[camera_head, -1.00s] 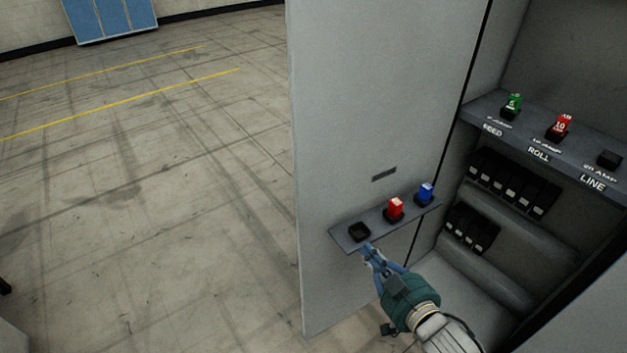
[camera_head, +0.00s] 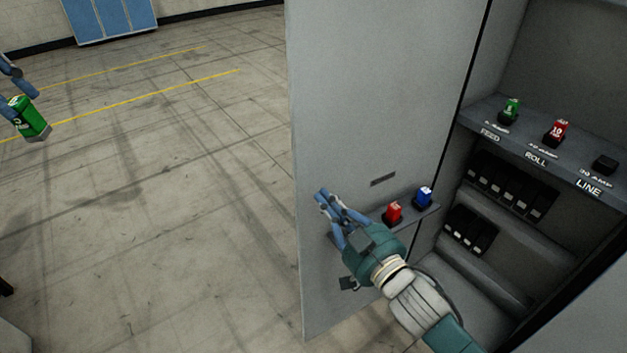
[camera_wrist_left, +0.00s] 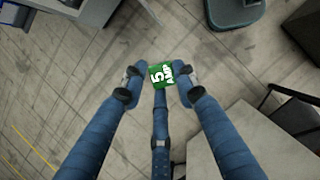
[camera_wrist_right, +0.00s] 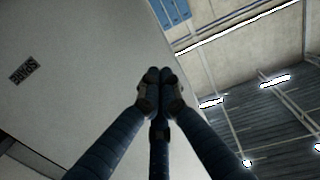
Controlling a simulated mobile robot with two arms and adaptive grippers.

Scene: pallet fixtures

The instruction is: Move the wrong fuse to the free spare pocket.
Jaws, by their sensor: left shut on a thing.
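My left gripper (camera_head: 14,92) is at the far left of the head view, shut on a green fuse (camera_head: 29,118). The left wrist view shows this fuse, marked 5 AMP (camera_wrist_left: 161,75), between the fingertips. My right gripper (camera_head: 322,197) has its fingertips together, nothing between them, in front of the cabinet door. It hides the left end of the door's spares shelf (camera_head: 431,210). A red fuse (camera_head: 393,212) and a blue fuse (camera_head: 424,196) stand on that shelf. Inside the cabinet, a green fuse (camera_head: 511,110) is at FEED, a red fuse (camera_head: 556,132) at ROLL, and the LINE socket (camera_head: 606,163) is empty.
The open cabinet door (camera_head: 380,100) stands upright in the middle. Rows of black breakers (camera_head: 510,187) sit below the fuse ledge (camera_head: 535,137). A blue cabinet (camera_head: 110,18) is far back.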

